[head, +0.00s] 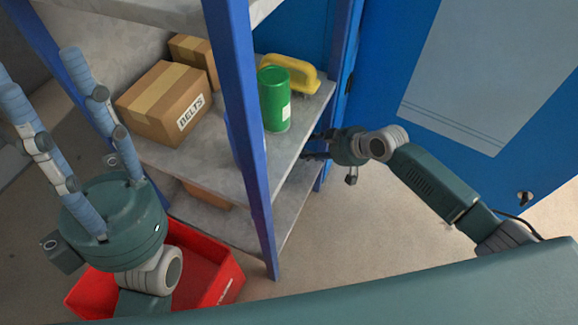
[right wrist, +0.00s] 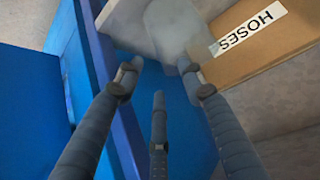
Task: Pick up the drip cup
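A pale grey, rounded cup-like thing (right wrist: 172,28) shows in the right wrist view, beside a cardboard box marked HOSES; it looks like the drip cup, but I cannot be sure. I cannot make it out in the head view. My right gripper (head: 314,146) reaches in at the shelf's right end, below the upper board, with its fingertips partly hidden. In the right wrist view its three fingers (right wrist: 163,74) are spread, with nothing between them, and point toward the pale thing. My left gripper (head: 42,75) is open and empty at the left, fingers up.
A green can (head: 274,100), a yellow-handled tool (head: 290,72) and a BELTS box (head: 165,103) stand on the shelf board. A blue post (head: 240,130) rises in front. The HOSES box (right wrist: 262,50) is close. A red crate (head: 225,284) sits below; a blue door (head: 385,60) is behind.

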